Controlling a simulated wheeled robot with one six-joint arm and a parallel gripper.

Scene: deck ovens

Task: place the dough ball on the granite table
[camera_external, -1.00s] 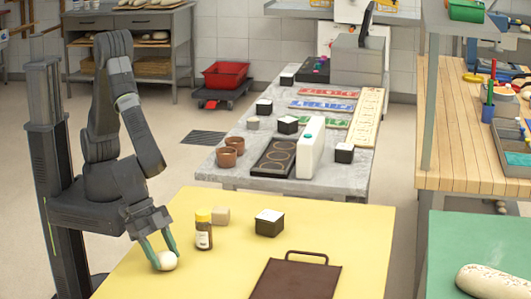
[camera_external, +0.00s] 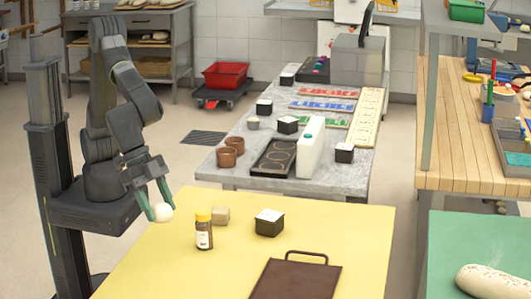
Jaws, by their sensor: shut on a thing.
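The dough ball is a small cream-white ball (camera_external: 163,212) at the left of the picture. My gripper (camera_external: 160,207) is shut on it with its two green fingers and holds it in the air by the left edge of the yellow table (camera_external: 330,215). The granite table (camera_external: 340,178) is grey and stands farther back, in the middle of the picture, to the right of my gripper. My fingers hide part of the ball.
A yellow-capped jar (camera_external: 204,232), a beige block (camera_external: 221,215), a black box (camera_external: 269,223) and a brown tray (camera_external: 297,281) are on the yellow table. The granite table bears brown pots (camera_external: 227,157), a dark tray (camera_external: 273,160), a white bottle (camera_external: 310,147) and lettered strips (camera_external: 325,105).

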